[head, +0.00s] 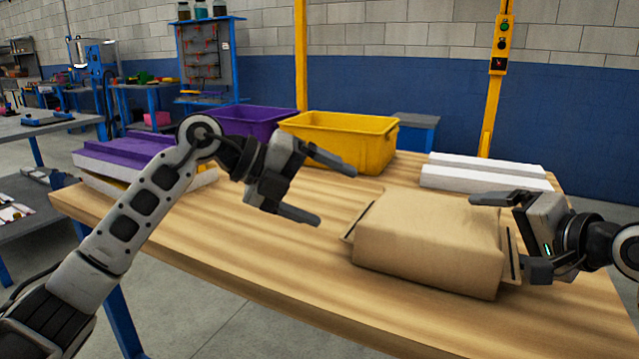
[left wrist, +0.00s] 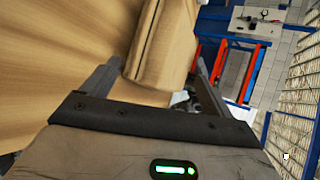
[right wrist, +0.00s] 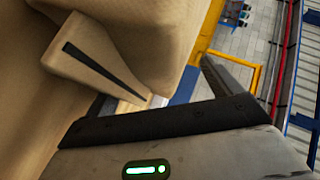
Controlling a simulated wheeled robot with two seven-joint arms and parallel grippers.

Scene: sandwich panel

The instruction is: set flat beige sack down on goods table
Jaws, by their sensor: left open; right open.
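The flat beige sack (head: 430,240) lies on the wooden goods table (head: 250,255), on its right half. It also shows in the left wrist view (left wrist: 168,45) and fills much of the right wrist view (right wrist: 150,40). My left gripper (head: 337,194) is open and empty, to the left of the sack and apart from it. My right gripper (head: 500,232) is open at the sack's right end, with its fingers close to the sack's edge. I cannot tell whether they touch it.
A yellow bin (head: 345,145) and a purple bin (head: 245,122) stand behind at the table's far side. White blocks (head: 485,178) lie at the back right. Purple and white pieces (head: 120,160) lie at the left end. The table's front left is clear.

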